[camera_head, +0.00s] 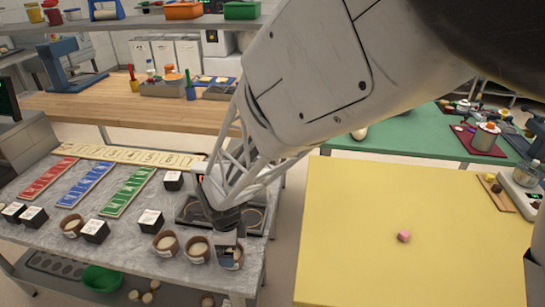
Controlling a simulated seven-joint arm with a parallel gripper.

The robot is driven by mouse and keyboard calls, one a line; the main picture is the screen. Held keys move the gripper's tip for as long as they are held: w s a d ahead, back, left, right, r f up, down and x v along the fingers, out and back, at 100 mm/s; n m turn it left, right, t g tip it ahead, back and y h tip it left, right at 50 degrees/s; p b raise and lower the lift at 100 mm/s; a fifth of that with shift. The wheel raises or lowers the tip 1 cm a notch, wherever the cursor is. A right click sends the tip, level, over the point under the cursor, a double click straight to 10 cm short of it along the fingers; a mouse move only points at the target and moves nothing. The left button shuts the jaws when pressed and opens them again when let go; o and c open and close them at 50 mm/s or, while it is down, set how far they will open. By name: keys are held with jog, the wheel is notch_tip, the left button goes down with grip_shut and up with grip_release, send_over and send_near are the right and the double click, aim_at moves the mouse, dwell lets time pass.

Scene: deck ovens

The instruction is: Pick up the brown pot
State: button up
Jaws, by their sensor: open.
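Several small round brown pots with pale contents stand along the front of the grey marble-look table. One brown pot (71,226) is at the left, and two more stand side by side, a pot (166,244) and a pot (198,250). The rightmost brown pot (237,261) is partly hidden under my gripper (227,255). My gripper points down at this pot near the table's front right corner. Its jaws are open; whether the fingers touch the pot or straddle it cannot be told.
Black boxes with white labels (95,231) stand among the pots. Red, blue and green strips (127,191) lie behind them. A dark two-ring plate (253,218) is beside my gripper.

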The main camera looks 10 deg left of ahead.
jog(key=shift+s+f, duration=0.15)
jog(key=shift+f, duration=2.45)
jog(key=c, duration=1.1)
jog(key=shift+o, duration=0.2)
jog(key=shift+r, duration=0.15)
jog(key=shift+a+r, duration=0.1)
jog(key=shift+r, duration=1.35)
jog(key=shift+s+d+r, duration=0.2)
jog(key=shift+r, duration=0.05)
jog(key=s+d+r, duration=0.1)
jog(key=s+d, duration=0.9)
jog(key=s, duration=0.1)
jog(key=shift+s+d+r, duration=0.15)
jog(key=shift+s, duration=0.15)
